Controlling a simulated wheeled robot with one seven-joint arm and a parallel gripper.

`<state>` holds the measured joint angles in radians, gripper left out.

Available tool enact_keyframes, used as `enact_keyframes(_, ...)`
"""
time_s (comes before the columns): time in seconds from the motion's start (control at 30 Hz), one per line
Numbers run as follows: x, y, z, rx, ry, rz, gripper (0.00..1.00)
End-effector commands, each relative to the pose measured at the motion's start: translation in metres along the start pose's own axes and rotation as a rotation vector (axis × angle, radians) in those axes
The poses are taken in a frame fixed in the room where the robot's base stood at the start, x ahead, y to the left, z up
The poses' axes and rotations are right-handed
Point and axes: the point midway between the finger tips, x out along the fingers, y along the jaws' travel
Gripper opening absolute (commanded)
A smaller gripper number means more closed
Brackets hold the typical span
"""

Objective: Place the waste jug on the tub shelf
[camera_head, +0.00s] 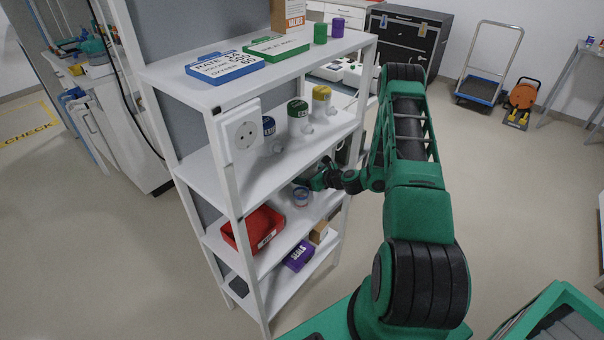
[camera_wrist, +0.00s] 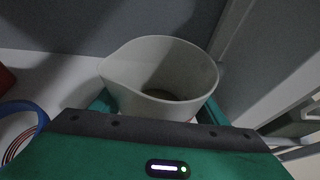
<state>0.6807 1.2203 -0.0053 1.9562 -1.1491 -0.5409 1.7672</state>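The waste jug (camera_wrist: 160,80) is a pale grey, open-topped vessel with a pouring lip at its left, seen from above in the wrist view. My gripper (camera_wrist: 158,108) has a green finger on each side of the jug and appears shut on it. In the head view my gripper (camera_head: 318,180) reaches in over the tub shelf (camera_head: 285,240), the level with the red tub (camera_head: 253,230). The jug is hidden there by the gripper and shelving. Whether its base touches the shelf cannot be told.
A blue-rimmed roll (camera_head: 302,196) lies on the tub shelf beside my gripper, left of the jug in the wrist view (camera_wrist: 20,130). Capped jars (camera_head: 298,115) stand on the shelf above. A purple box (camera_head: 298,256) is below. White posts (camera_head: 222,165) frame the rack.

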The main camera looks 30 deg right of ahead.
Motion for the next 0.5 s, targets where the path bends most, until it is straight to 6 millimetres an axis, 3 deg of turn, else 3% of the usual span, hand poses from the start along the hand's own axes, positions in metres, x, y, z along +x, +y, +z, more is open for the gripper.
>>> enact_keyframes(0.37,-0.001,0.000,0.002,-0.001,0.000,0.000,0.81)
enact_keyframes(0.5,-0.012,-0.001,0.002,0.001,0.000,-0.002,0.81)
